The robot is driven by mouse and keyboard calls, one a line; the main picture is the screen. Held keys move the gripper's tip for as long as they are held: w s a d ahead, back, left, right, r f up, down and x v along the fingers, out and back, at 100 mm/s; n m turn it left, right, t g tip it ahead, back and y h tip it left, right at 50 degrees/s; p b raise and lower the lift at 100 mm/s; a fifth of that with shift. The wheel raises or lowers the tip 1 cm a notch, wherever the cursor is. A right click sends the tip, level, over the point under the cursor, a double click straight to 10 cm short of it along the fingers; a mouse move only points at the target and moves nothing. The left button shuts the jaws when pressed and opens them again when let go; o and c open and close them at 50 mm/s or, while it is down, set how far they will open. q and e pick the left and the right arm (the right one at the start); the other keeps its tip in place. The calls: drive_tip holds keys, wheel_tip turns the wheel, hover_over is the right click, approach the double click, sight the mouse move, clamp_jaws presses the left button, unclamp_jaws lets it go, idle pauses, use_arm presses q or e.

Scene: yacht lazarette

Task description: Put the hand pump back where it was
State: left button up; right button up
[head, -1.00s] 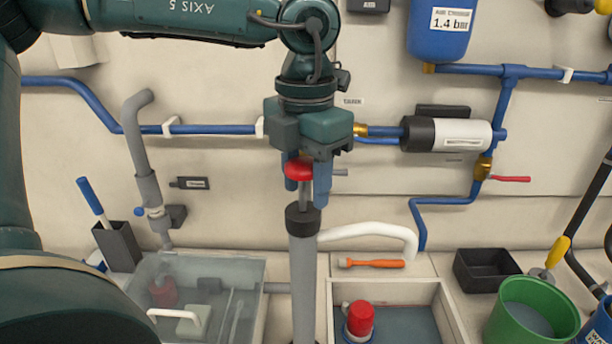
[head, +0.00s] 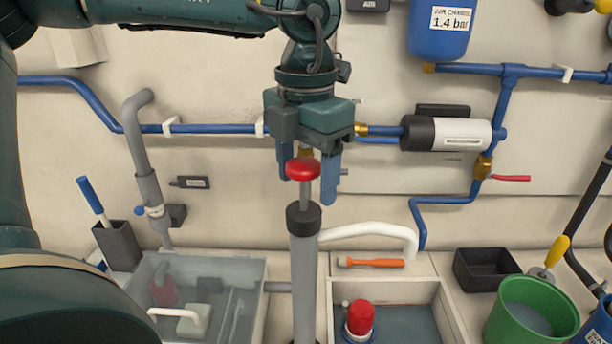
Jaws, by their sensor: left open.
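The hand pump (head: 304,258) stands upright at the centre, a grey tube with a black collar, a thin rod and a red knob (head: 303,168) on top. A white curved spout or hose joins it on the right. Its lower end runs out of the bottom of the picture, so its footing is hidden. My left gripper (head: 308,190) hangs above the pump, pointing down, its blue fingers apart. The red knob is at the fingers, in front of the gap between them; I cannot tell whether they touch. My right gripper does not show.
A clear lidded bin (head: 250,275) stands left of the pump. A pale open box (head: 432,290) with a red-capped item stands right. Farther right are a black tray (head: 485,270) and a green bucket (head: 530,315). Blue pipes (head: 215,129) run along the wall behind.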

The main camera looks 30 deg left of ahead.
use_arm(q)
wheel_tip(320, 180, up, 11)
drive_tip(key=shift+r, duration=0.1)
idle(0.7)
